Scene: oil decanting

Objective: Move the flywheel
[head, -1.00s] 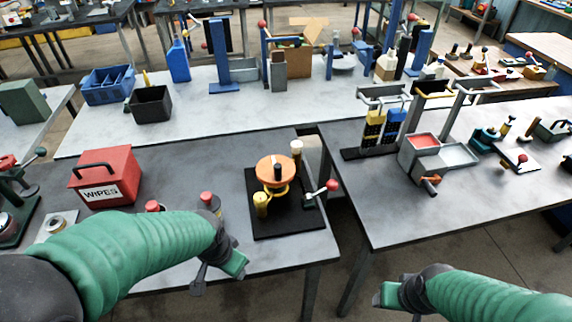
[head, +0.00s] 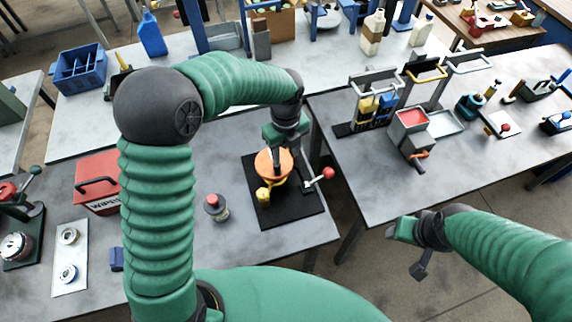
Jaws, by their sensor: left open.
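The flywheel, an orange disc (head: 268,163), sits flat on a yellow support on a black base plate (head: 292,210) on the grey table. Its dark centre hub is partly hidden by my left gripper. My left gripper (head: 284,147) points down from above, open, with its fingers right over the hub and the disc's back right part. I cannot tell whether the fingers touch the hub. My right gripper (head: 410,250) is open and empty, over the floor in front of the right table, well away from the flywheel.
A lever with a red knob (head: 328,173) stands at the right of the base plate. A red-capped bottle (head: 216,207) stands to its left. A red wipes box (head: 97,183) is partly hidden by my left arm. A gap separates the right table (head: 375,190).

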